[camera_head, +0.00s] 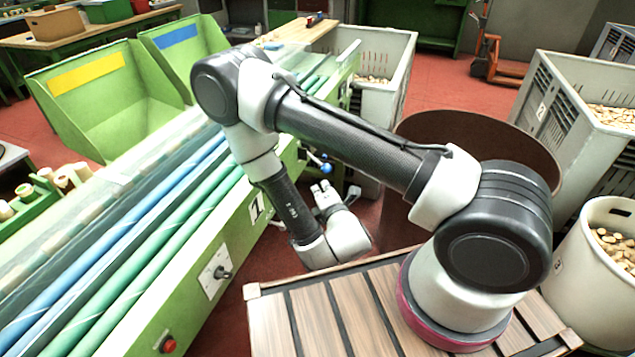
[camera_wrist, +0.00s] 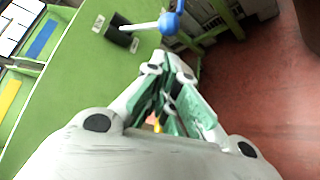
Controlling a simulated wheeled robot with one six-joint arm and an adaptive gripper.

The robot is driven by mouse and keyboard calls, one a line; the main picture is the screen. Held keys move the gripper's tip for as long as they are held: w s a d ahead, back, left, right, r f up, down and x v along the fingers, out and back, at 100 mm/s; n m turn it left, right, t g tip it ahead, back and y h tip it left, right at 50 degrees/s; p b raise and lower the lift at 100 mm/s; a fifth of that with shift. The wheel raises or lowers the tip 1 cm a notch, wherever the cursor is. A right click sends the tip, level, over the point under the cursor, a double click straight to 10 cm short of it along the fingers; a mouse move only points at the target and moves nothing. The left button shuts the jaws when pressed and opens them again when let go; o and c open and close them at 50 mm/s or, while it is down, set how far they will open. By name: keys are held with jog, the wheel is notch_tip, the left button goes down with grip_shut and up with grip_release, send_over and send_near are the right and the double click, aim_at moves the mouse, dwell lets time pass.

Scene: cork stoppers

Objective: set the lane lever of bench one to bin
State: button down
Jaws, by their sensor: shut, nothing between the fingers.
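Bench one (camera_head: 185,300) is a long green bench with a "1" plate on its side. A lever with a blue ball knob (camera_head: 325,168) sticks out from its side near the far end. In the wrist view the blue knob (camera_wrist: 169,23) is on a pale rod from a black pivot (camera_wrist: 119,30) on the green panel. My gripper (camera_head: 322,187) is shut and empty, its fingertips just below the knob in the head view. In the wrist view the fingertips (camera_wrist: 167,62) are close to the knob; I cannot tell whether they touch.
A black rotary switch (camera_head: 222,272) and a red button (camera_head: 167,345) are on the bench side nearer me. A brown round drum (camera_head: 480,135) and a grey crate of corks (camera_head: 385,100) stand beyond my arm. Green chutes with yellow (camera_head: 87,73) and blue (camera_head: 177,37) labels are across the bench.

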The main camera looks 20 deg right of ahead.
jog(key=x, duration=0.9)
jog(key=shift+w, duration=0.15)
jog(key=shift+d+r, duration=0.25)
jog(key=shift+d, duration=0.1)
dwell(0.3)
notch_tip(320, 180, up, 8)
jog(key=s+d+n+g+h, duration=0.1)
jog(key=n+g+h, duration=0.1)
jog(key=n+g, duration=0.1)
jog(key=shift+s+d, duration=0.3)
jog(key=shift+d, duration=0.05)
dwell(0.6)
jog(key=shift+h, duration=0.3)
dwell(0.4)
